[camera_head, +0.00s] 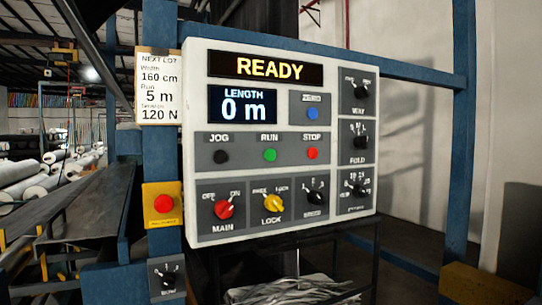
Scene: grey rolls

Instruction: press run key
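The green RUN key (270,155) sits in the middle row of a white control panel (190,120), between the black JOG key (221,157) and the red STOP key (312,153). The RUN label is just above it. The top display (265,68) reads READY, and the length display (243,107) reads 0 m. The red MAIN knob (223,209) and yellow LOCK knob (272,202) are in the row below. My gripper is not in view, and nothing covers the RUN key.
A yellow box with a red button (163,204) is on the blue post left of the panel. A paper card (158,88) hangs above it. A dark tray of pale scraps (290,292) is below the panel. White rolls (45,180) lie at far left.

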